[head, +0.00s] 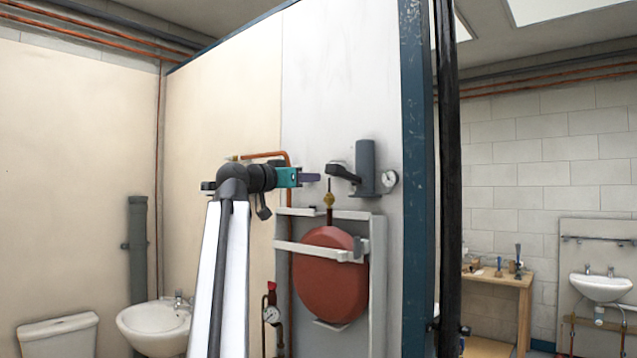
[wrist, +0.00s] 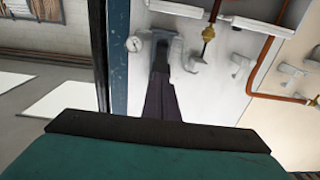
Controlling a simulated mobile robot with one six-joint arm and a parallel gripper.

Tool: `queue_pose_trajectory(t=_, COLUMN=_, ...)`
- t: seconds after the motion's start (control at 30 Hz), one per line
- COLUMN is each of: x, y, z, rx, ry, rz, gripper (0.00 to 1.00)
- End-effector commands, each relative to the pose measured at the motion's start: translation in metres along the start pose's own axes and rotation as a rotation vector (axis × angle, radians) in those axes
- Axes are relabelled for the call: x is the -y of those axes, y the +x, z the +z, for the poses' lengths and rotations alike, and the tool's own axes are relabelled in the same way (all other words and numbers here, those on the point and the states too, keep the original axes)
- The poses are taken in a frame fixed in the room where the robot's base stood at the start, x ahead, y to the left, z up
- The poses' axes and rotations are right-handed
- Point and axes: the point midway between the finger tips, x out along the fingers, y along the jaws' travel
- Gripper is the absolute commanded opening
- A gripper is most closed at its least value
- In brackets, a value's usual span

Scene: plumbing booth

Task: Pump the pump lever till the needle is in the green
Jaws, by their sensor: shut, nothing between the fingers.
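The pump (head: 365,168) is a dark grey upright cylinder on the pale panel. Its black lever (head: 342,172) sticks out to the left. A small round white gauge (head: 390,179) sits just right of the pump; its needle and any green band are too small to read. The gauge also shows in the wrist view (wrist: 134,44). My gripper (head: 317,177), teal with dark purple fingers, is shut and empty. Its tips are just left of the lever's end in the head view, seemingly apart from it. In the wrist view the fingers (wrist: 160,98) point at the pump and partly cover it.
A red expansion vessel (head: 330,275) with a pale bracket hangs below the pump. A copper pipe (head: 265,155) runs left of it. A second gauge (head: 271,314) is lower left. A blue post (head: 418,180) edges the panel at right.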

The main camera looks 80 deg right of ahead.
Motion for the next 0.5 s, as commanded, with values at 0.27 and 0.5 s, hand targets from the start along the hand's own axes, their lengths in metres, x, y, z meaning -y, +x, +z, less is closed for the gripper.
queue_pose_trajectory(t=0.27, x=0.001, y=-0.031, z=0.003, rx=0.0, ry=0.0, rz=-0.001, gripper=0.0)
queue_pose_trajectory(t=0.5, x=0.001, y=-0.036, z=0.002, rx=-0.001, ry=0.0, rz=-0.002, gripper=0.0)
